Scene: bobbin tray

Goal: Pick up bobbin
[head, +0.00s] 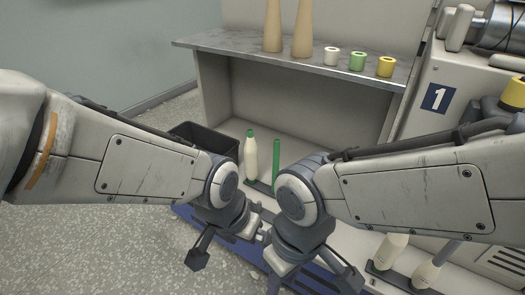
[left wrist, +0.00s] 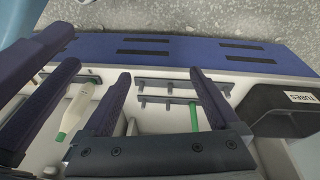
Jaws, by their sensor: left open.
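A white bobbin with a green tip (head: 251,158) stands upright on a rack below the shelf in the head view, beside a bare green tube (head: 276,160). More pale bobbins (head: 392,250) stand at lower right. My left gripper (head: 232,266) hangs in front of the rack, its fingers apart. In the left wrist view its dark fingers (left wrist: 160,95) are spread with nothing gripped. A green-tipped bobbin (left wrist: 80,108) shows left of them, and a green tube (left wrist: 193,118) by the right finger. My right gripper (head: 318,272) is close beside the left; its finger gap is unclear.
A dark bin (head: 205,135) stands left of the rack; its TUBES label shows in the left wrist view (left wrist: 298,97). The shelf (head: 225,43) carries two tan cones and small white, green and yellow spools. A machine marked 1 (head: 436,98) stands right. Floor at left is clear.

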